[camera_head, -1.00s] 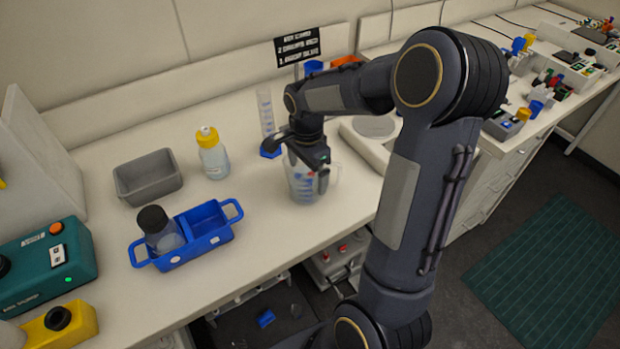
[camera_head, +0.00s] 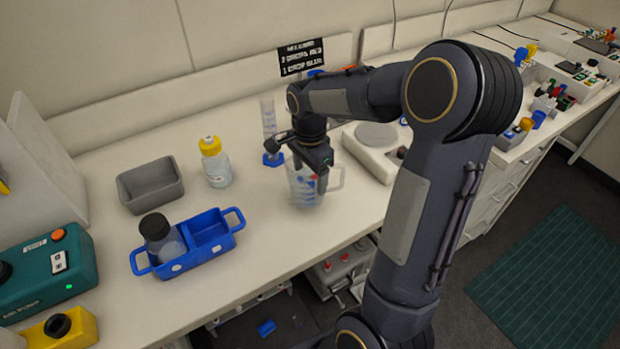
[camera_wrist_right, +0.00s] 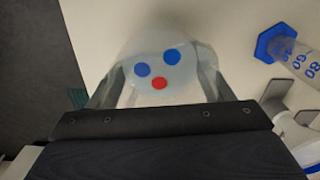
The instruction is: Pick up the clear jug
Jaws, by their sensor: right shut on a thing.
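The clear jug (camera_head: 304,192) stands upright near the middle of the bench, with a handle on its right side and blue and red marks showing through it. My right gripper (camera_head: 316,180) comes down onto the jug from above and is shut on it. In the right wrist view the jug (camera_wrist_right: 160,72) sits between the two fingers (camera_wrist_right: 161,88), with blue and red dots visible in it. I cannot tell whether its base touches the bench. My left gripper is not in view.
A clear graduated cylinder (camera_head: 268,118) with a blue base stands just behind the jug. A white device (camera_head: 374,155) with a round plate is right of it. A blue carrier (camera_head: 205,243), a yellow-capped bottle (camera_head: 216,165) and a grey bin (camera_head: 150,184) are left.

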